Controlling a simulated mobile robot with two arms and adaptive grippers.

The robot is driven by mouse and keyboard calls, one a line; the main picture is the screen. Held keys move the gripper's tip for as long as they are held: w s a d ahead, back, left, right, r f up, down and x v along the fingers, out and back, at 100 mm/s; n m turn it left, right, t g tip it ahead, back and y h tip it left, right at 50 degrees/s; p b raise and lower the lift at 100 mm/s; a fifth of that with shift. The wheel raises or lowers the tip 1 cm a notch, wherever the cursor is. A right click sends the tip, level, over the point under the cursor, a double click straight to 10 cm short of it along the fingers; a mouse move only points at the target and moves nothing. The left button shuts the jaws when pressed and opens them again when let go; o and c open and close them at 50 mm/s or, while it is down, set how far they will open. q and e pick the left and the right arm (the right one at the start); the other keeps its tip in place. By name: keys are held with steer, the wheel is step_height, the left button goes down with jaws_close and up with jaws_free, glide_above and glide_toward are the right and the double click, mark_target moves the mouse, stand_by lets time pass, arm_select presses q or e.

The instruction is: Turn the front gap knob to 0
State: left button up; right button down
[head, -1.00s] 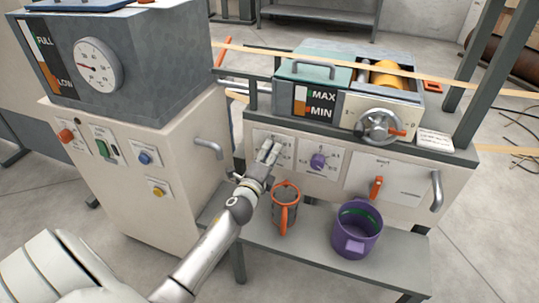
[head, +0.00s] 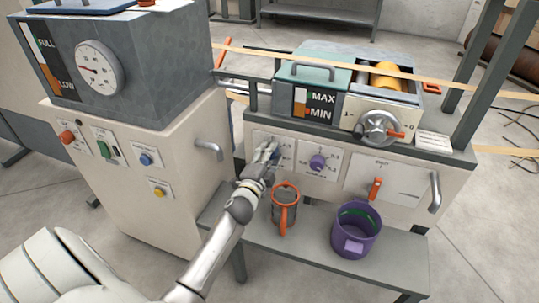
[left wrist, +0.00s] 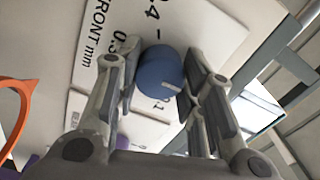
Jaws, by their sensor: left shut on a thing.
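The front gap knob (left wrist: 160,75) is blue and sits on a white plate (left wrist: 98,62) marked "FRONT mm" with gap numbers, in the left wrist view. A pale mark shows on the knob near its right side. Its exact setting is hard to read. My left gripper (left wrist: 155,90) has a finger on each side of the knob and is shut on it. In the head view, my left gripper (head: 267,153) is at the left plate of the machine's front panel and hides the knob. My right gripper is not in view.
A purple knob (head: 318,162) is on the plate to the right. An orange lever (head: 375,188) is farther right. An orange-rimmed jug (head: 285,208) and a purple bucket (head: 356,230) stand on the shelf (head: 312,253) below. A grey handle (head: 208,148) juts from the left cabinet.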

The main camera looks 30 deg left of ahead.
arm_select(q)
steer(key=shift+f, duration=0.1)
steer(key=o, duration=1)
steer(key=shift+o, duration=0.2)
steer(key=v, duration=1.2)
